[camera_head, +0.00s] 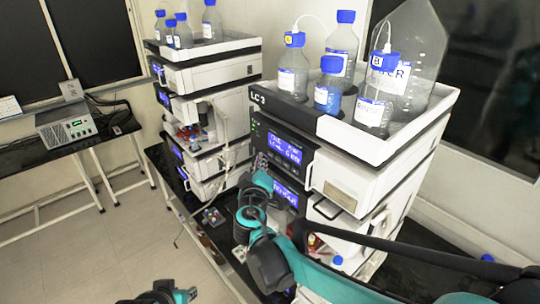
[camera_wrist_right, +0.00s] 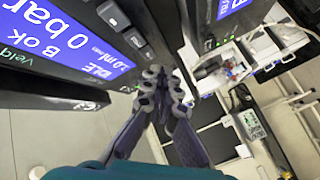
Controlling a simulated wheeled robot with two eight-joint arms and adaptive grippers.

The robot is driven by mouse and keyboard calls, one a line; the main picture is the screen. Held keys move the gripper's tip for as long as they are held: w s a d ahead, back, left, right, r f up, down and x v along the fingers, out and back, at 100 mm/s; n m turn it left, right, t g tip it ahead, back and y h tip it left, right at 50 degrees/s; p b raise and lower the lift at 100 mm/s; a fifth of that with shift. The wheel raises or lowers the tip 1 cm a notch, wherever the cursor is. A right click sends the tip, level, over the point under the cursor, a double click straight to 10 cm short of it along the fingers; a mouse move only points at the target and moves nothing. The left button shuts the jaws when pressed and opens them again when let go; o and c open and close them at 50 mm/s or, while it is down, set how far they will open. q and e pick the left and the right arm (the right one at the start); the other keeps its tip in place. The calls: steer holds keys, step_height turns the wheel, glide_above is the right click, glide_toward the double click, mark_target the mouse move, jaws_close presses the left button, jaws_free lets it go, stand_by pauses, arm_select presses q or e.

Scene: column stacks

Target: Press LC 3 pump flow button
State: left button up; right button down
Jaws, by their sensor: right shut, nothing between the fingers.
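The LC-3 stack (camera_head: 257,98) stands on the right in the head view, with a lit blue display (camera_head: 285,148) on its upper unit and another blue display (camera_head: 286,195) below. My right gripper (camera_head: 262,162) is at the stack's front left edge, fingers shut and empty. In the right wrist view the shut fingertips (camera_wrist_right: 166,84) are close to a dark panel with a blue screen (camera_wrist_right: 75,40) reading 0 bar and IDLE. A row of dark buttons (camera_wrist_right: 134,38) runs beside that screen. I cannot tell if the fingertips touch the panel. Part of my left arm (camera_head: 165,292) shows at the bottom edge.
Blue-capped bottles (camera_head: 292,67) stand in the tray on top of the LC-3 stack. A second instrument stack (camera_head: 205,75) stands behind to the left. A side table with a grey device (camera_head: 67,128) is at far left. The floor between is open.

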steer(key=shift+w+d, duration=0.1)
steer(key=shift+d, duration=0.05)
steer(key=shift+w+d, duration=0.2)
steer(key=shift+w+d, duration=0.2)
steer(key=shift+d, duration=0.15)
stand_by(0.9)
steer(key=shift+a, duration=0.1)
steer(key=shift+s+a+b, duration=0.3)
steer(key=shift+s+a, duration=0.2)
steer(key=shift+a, duration=0.1)
steer(key=shift+s+a, duration=0.75)
steer(key=shift+a, duration=0.25)
steer(key=shift+s+a, duration=0.7)
steer(key=shift+a, duration=0.3)
